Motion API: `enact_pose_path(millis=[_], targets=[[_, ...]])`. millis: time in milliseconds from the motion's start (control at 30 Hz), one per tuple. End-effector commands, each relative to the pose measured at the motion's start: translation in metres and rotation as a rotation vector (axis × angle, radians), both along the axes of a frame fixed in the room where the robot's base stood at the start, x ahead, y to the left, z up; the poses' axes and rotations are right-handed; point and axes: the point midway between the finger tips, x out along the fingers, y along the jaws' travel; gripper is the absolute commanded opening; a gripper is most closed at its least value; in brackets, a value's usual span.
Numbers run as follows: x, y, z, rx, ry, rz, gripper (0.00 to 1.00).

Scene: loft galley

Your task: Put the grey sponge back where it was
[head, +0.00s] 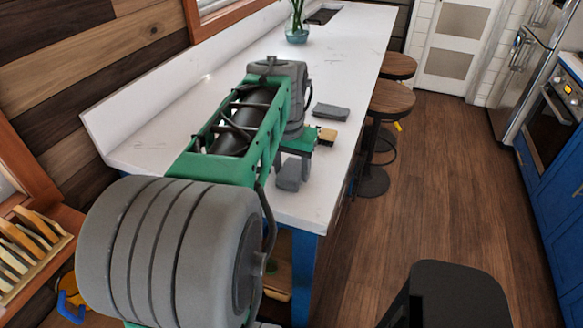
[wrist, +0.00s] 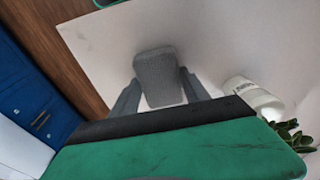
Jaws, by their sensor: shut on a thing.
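The grey sponge (wrist: 158,72) is a rounded grey block between my two fingers in the wrist view. My gripper (wrist: 162,84) is shut on it, with a finger against each side. In the head view my gripper (head: 294,172) is low over the near end of the white counter (head: 225,84), close to its right edge. The grey shape between the fingers there is small and mostly merges with them. I cannot tell whether the sponge touches the counter.
A flat dark grey piece (head: 331,112) and a small yellowish block (head: 327,136) show near my gripper. The wrist view shows a white jar (wrist: 252,98) and a green plant (wrist: 293,135) at right. A glass vase (head: 297,34) stands farther back. Round stools (head: 391,97) line the right edge.

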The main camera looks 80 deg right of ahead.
Motion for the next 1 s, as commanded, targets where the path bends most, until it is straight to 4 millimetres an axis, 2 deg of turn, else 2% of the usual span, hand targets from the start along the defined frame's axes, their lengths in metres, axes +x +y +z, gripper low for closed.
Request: enact_pose_path(millis=[133, 167, 400, 733, 867, 1000], targets=[[0.000, 0.000, 0.000, 0.001, 0.000, 0.000, 0.21], [0.000, 0.000, 0.000, 0.001, 0.000, 0.000, 0.55], [0.000, 0.000, 0.000, 0.001, 0.000, 0.001, 0.75], [0.000, 0.001, 0.006, -0.002, 0.000, 0.001, 0.75], [0.001, 0.004, 0.029, -0.004, 0.000, 0.002, 0.75], [0.002, 0.009, 0.067, -0.005, -0.001, 0.002, 0.75]])
